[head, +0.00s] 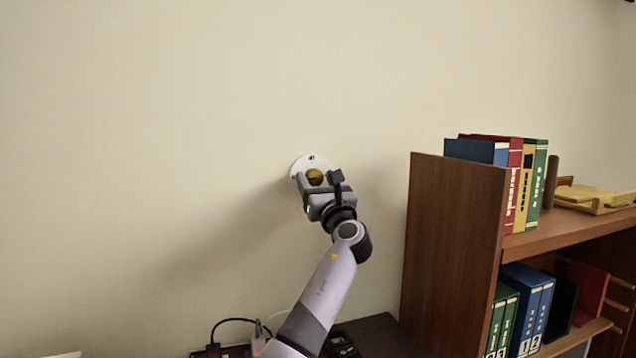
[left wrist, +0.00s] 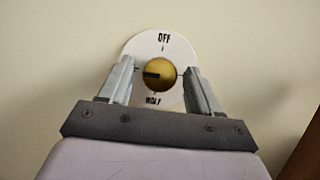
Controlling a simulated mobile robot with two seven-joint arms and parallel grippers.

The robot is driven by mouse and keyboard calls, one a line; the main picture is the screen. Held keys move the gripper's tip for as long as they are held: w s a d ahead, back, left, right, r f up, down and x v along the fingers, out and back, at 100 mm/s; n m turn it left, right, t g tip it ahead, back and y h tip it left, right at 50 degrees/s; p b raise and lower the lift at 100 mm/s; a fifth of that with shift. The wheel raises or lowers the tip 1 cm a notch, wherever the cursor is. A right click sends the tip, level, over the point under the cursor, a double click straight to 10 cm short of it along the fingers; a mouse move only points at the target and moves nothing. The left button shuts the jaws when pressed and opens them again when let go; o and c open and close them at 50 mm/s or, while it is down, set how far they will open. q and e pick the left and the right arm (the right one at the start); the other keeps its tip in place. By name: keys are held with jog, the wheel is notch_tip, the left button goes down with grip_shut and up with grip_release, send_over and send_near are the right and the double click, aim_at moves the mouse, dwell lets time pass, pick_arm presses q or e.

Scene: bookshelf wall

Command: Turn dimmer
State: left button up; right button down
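The dimmer is a round white plate (head: 311,160) on the wall with a golden knob (head: 315,176) at its centre. In the left wrist view the plate (left wrist: 150,46) reads "OFF" at the top and a partly readable word below the knob (left wrist: 160,75). A dark slot or pointer on the knob points left. My left gripper (head: 318,178) is at the plate, and its two fingers (left wrist: 160,80) stand apart on either side of the knob. Gaps show between the fingers and the knob in the left wrist view. My right gripper is not in view.
A brown bookshelf (head: 453,215) with several binders stands to the right. A dark low surface (head: 378,335) with a cable and small items lies below my arm. The wall around the dimmer is bare.

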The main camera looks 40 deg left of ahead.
pick_arm(q)
jog(key=c, duration=0.9)
